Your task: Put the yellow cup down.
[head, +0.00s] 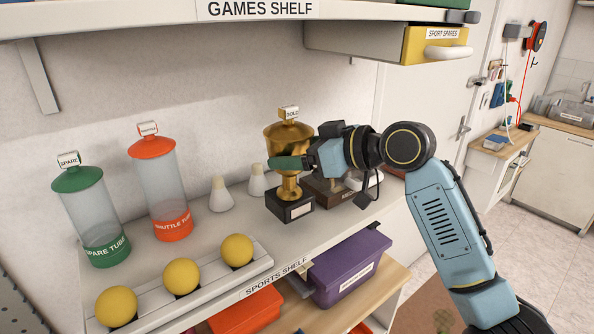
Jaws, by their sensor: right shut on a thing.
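The yellow cup is a gold trophy cup (289,188) on a dark square base with a pale plate, and a tag reading GOLD stands at its top. It is upright over the sports shelf (226,246); its base looks at or very near the shelf top, but I cannot tell for sure that it touches. My right gripper (287,163) comes in from the right and is shut on the cup just below its bowl. My left gripper is not in view.
Two shuttlecocks (221,195) (258,181), an orange-lidded tube (159,188) and a green-lidded tube (91,214) stand left of the cup. Several yellow balls (182,276) lie in front. A dark plinth (332,190) is close on the cup's right. The games shelf (150,19) hangs above.

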